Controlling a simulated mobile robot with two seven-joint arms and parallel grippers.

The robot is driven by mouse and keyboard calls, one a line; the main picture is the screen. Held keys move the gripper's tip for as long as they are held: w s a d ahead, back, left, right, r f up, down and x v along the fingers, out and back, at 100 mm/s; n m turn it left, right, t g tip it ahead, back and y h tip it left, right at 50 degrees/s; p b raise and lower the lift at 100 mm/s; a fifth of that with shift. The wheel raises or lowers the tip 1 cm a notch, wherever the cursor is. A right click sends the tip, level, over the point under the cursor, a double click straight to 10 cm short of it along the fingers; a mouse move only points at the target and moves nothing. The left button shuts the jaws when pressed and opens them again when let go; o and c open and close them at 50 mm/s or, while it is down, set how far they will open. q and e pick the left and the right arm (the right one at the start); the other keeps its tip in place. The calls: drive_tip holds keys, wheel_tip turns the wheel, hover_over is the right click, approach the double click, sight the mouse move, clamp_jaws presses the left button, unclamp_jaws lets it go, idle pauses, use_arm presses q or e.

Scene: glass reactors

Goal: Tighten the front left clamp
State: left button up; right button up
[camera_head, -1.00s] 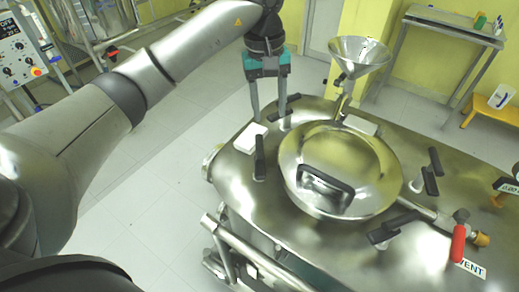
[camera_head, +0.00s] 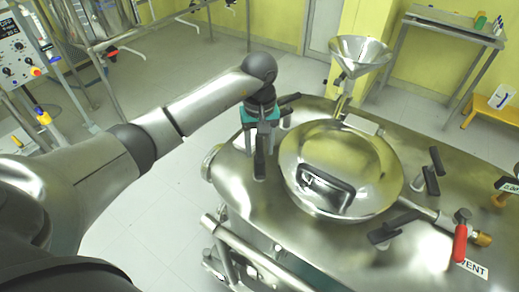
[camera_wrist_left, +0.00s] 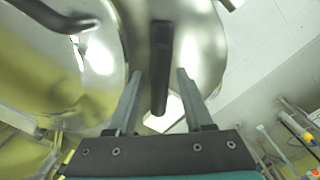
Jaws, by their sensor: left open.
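The front left clamp (camera_head: 259,160) is a dark, narrow handle at the left edge of the round steel lid (camera_head: 325,140). My left gripper (camera_head: 262,146), teal and grey, points down over it. In the left wrist view the clamp (camera_wrist_left: 161,60) is a dark bar running between the two open fingers of the left gripper (camera_wrist_left: 159,76), with a gap on both sides. How deep the fingers reach around it I cannot tell. My right gripper is not in view.
The lid carries a black handle (camera_head: 326,187). Other dark clamps stand at the right (camera_head: 431,180) and front right (camera_head: 382,236). A steel funnel (camera_head: 359,52) rises behind the lid. A red-handled valve (camera_head: 460,243) is at the right. A white object (camera_wrist_left: 168,112) lies close behind the clamp.

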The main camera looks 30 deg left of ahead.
use_arm(q)
drive_tip(key=shift+f, duration=0.55)
clamp_jaws()
